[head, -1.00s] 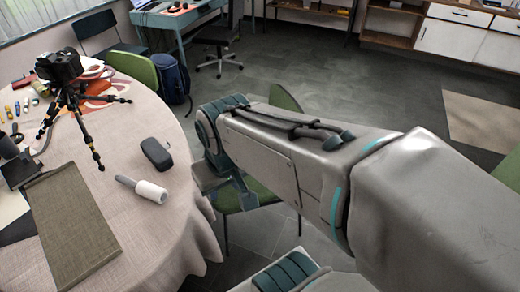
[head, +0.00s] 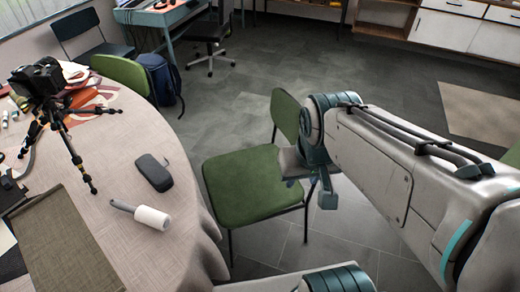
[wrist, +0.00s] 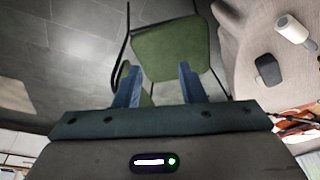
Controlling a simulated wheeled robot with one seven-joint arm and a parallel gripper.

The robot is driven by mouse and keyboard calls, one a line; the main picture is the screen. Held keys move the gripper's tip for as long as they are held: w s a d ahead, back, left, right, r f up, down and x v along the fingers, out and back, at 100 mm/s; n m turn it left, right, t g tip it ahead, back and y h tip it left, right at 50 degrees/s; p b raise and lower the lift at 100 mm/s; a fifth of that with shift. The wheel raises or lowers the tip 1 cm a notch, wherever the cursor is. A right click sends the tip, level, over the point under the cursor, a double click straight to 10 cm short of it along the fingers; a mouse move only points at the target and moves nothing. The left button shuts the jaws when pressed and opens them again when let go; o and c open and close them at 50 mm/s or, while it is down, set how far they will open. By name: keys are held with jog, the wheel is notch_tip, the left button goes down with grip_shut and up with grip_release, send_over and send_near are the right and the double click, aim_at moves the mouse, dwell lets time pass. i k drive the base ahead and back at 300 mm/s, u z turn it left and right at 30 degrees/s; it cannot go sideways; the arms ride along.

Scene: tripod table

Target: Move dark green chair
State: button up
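A green chair (head: 245,185) with dark legs stands beside the round table, its seat toward the table and its backrest (head: 286,115) on the right, partly hidden by my arm. In the wrist view the chair seat (wrist: 175,48) lies beyond my fingers, and the backrest (wrist: 123,74) shows nearly edge-on by the left finger. My gripper (head: 308,187) is over the right side of the seat beside the backrest. Its two blue fingers (wrist: 161,68) are apart, with nothing clearly held between them. I cannot tell whether a finger touches the backrest.
The round table (head: 130,235) bears a camera tripod (head: 60,120), a lint roller (head: 150,215) and a dark case (head: 153,172). Another green chair (head: 122,72), a blue backpack (head: 160,78) and a dark chair (head: 85,38) stand behind it. Floor behind the green chair is clear.

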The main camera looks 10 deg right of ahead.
aim_at(245, 187)
jog(key=i, duration=0.3)
jog(key=z, duration=2)
jog(key=i, duration=2.2)
jog(key=u, duration=2.85)
